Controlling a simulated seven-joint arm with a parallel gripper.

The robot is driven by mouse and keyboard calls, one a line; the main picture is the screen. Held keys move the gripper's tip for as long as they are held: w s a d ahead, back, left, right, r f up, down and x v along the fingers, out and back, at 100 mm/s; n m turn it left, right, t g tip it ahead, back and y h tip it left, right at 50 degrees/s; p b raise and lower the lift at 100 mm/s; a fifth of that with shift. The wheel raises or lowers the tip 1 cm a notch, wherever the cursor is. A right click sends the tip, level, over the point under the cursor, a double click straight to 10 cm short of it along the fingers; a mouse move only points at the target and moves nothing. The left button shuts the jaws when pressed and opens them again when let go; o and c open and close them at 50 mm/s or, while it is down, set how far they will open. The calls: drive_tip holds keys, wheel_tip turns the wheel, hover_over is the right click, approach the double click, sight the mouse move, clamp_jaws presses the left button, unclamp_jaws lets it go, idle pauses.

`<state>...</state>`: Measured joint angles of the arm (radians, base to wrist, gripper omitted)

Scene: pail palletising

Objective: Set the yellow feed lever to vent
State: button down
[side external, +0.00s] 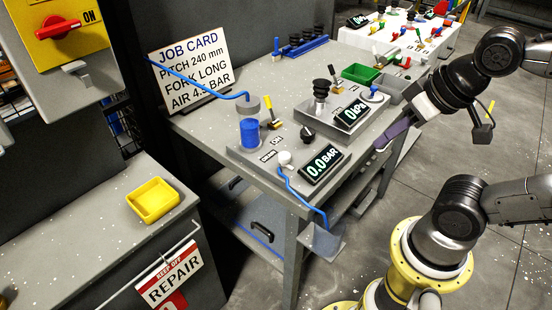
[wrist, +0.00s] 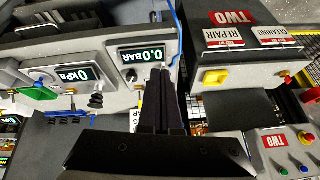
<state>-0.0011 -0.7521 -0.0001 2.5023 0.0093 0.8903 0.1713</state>
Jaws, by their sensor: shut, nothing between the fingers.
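The yellow feed lever (side external: 268,104) stands upright, slightly tilted, on the grey panel of the bench in the side external view, beside the blue cylinder (side external: 250,134). Small labels (side external: 277,141) lie near its base, too small to read surely. My gripper (side external: 380,146) is off the bench's right side, apart from the lever, with its dark fingers together and empty. In the wrist view the shut fingers (wrist: 161,74) point toward the 0.0 BAR display (wrist: 141,54). I cannot make out the lever clearly there.
A blue hose (side external: 195,80) arches over the left. Green (side external: 361,73) and grey bins sit behind.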

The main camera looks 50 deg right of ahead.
drive_tip(key=w+d+r+m+t+y, duration=0.1)
drive_tip(key=w+r+m, duration=0.3)
drive_tip(key=w, duration=0.6)
drive_tip(key=w+d+r+m+t+y, duration=0.1)
drive_tip(key=w+d+r+m, duration=0.3)
drive_tip(key=w, duration=0.6)
drive_tip(key=w+d+f+m, duration=0.3)
drive_tip(key=w+f+m, duration=0.1)
drive_tip(key=w, duration=0.1)
drive_tip(key=m+g, duration=0.1)
drive_tip(key=m, duration=0.1)
approach(270, 108)
drive_tip(key=d+x, duration=0.1)
drive_tip(key=x, duration=0.3)
drive_tip(key=shift+w+a+f+h, duration=0.2)
drive_tip(key=shift+w+a+h, duration=0.25)
drive_tip(key=shift+w, duration=0.3)
